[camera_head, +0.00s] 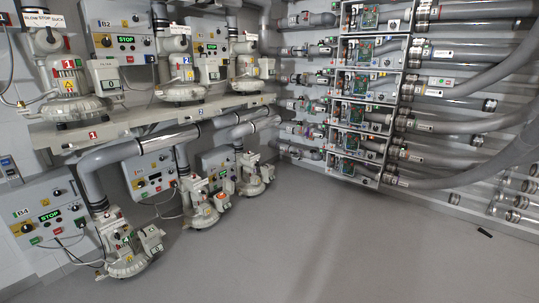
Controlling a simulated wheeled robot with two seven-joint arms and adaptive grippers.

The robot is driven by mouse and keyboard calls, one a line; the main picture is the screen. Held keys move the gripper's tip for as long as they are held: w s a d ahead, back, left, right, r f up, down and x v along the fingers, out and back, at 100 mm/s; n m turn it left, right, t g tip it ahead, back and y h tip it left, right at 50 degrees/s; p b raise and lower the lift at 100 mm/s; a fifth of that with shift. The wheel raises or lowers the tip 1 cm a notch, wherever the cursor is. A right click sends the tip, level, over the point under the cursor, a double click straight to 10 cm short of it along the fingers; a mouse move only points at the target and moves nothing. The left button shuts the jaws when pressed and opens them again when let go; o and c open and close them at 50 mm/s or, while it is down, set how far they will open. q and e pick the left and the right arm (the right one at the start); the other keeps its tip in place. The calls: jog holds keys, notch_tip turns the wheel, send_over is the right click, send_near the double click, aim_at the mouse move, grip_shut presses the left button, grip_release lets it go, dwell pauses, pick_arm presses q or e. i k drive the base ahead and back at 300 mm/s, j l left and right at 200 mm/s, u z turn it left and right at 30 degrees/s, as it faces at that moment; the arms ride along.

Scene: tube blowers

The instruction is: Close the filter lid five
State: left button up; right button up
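Three blowers stand on the floor at the lower left: a near one (125,250), a middle one (203,212) and a far one (255,178). Each is pale, with a boxy part at its side. The middle blower's box (222,199) shows an orange mark. I cannot read a five on it, and it is too small to tell which part is the filter lid or whether that stands open. Neither of my grippers shows in this view.
More blowers (75,85) stand on a shelf (150,118) above, with control boxes (52,210) on the wall. A rack of pipes and valve units (365,90) fills the back right.

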aim_at(228, 185)
jog(key=i+l+z, duration=0.1)
jog(key=i+z, duration=0.4)
jog(key=i, duration=2.05)
jog(key=i+u, duration=0.1)
jog(key=i, duration=0.3)
jog(key=i+l+u, duration=0.1)
jog(key=i, duration=0.3)
jog(key=i+l+u, duration=0.2)
jog(key=i+u, duration=0.15)
jog(key=i+l+u, duration=0.6)
jog(key=u, duration=0.25)
jog(key=i+l+u, duration=0.3)
jog(key=u, duration=0.15)
jog(key=i+l+u, duration=0.15)
jog(key=l+u, duration=0.25)
jog(key=i+l+u, duration=0.1)
jog(key=l+u, duration=0.6)
jog(key=l, duration=0.35)
jog(key=l+u, duration=0.3)
jog(key=l, duration=0.25)
